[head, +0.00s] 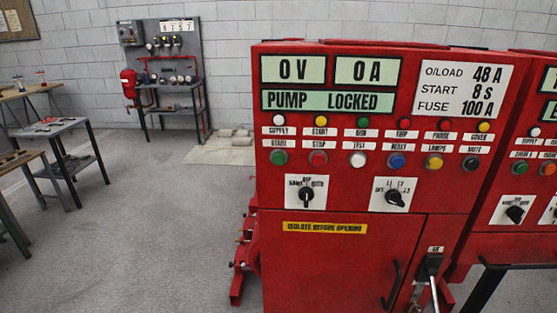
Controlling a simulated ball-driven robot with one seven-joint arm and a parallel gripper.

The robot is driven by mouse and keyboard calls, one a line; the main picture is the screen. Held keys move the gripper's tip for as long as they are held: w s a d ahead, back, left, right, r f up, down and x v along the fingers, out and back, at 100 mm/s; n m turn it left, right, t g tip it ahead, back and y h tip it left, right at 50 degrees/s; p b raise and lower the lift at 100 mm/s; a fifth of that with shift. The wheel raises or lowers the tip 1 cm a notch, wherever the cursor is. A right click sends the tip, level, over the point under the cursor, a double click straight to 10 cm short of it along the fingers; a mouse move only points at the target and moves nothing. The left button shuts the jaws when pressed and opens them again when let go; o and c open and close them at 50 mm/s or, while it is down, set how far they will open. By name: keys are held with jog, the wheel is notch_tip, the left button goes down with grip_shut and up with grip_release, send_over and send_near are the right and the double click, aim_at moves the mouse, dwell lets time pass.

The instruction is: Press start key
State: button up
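A red control panel (361,240) stands upright at the centre right in the head view. Its start key (278,157) is a round green button at the left end of the lower button row, under a label that reads START. A red stop button (318,157) sits just right of it, then white, blue, yellow and black buttons. The display (327,101) reads PUMP LOCKED, with 0 V and 0 A above. My gripper is not in view.
Two rotary switches (306,195) (393,197) sit below the buttons. A lever (433,268) is at the lower right of the panel. A second red panel (520,180) stands at the right. Benches (52,129) are at the left. The grey floor (150,230) between is clear.

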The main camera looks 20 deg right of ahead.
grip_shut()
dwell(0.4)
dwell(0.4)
